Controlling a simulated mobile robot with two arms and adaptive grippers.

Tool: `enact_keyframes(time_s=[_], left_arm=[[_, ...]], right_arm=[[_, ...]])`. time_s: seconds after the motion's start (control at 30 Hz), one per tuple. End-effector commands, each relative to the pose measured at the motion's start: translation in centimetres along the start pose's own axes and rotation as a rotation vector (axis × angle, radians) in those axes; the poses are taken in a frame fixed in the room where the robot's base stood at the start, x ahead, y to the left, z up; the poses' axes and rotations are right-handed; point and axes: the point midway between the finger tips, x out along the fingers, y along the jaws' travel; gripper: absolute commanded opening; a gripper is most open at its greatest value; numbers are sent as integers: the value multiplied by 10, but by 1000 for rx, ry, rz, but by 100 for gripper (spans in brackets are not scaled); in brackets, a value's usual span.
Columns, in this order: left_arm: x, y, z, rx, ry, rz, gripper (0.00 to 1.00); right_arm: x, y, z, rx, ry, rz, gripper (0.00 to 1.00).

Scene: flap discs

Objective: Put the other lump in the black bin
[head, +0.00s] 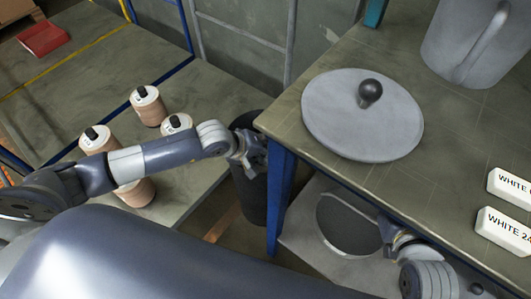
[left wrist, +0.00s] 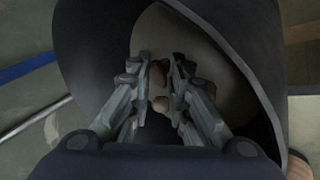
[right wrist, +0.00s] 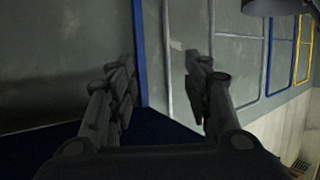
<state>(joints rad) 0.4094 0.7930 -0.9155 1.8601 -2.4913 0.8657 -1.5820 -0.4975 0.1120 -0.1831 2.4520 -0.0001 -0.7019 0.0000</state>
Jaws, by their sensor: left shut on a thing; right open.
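The black bin (head: 252,190) stands on the floor between the two benches, partly behind my left gripper (head: 252,158). In the left wrist view the bin's dark wall (left wrist: 85,65) surrounds my left gripper (left wrist: 160,78), which points down into its mouth. That gripper is shut on a small brownish lump (left wrist: 158,103), mostly hidden by the fingers. A pale beige round surface shows below it inside the bin. My right gripper (right wrist: 163,78) is open and empty, facing a grey wall. In the head view its fingers are hidden near the right bench's front edge.
The right bench (head: 455,120) holds a grey disc lid (head: 345,130) with a dark knob, a grey mug-like vessel (head: 475,40) and two white labelled blocks (head: 505,230). Several capped brown spools (head: 148,110) stand on the left surface. A blue bench leg (head: 280,195) is close beside the bin.

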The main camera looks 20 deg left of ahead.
Motion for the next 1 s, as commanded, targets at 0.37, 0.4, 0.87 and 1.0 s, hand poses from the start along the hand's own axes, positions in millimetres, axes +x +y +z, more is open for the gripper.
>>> enact_keyframes(time_s=[0.37,0.4,0.87,1.0], left_arm=[[2,-2,0,0,0,0,4],[2,-2,0,0,0,-1,4],[3,-3,2,-1,-2,-4,38],[2,-3,2,-1,-2,-4,38]], right_arm=[[1,-2,-8,1,47,-3,46],[1,-2,-10,1,53,-4,46],[2,-2,-10,0,55,-4,46],[1,-2,-10,0,49,-4,46]])
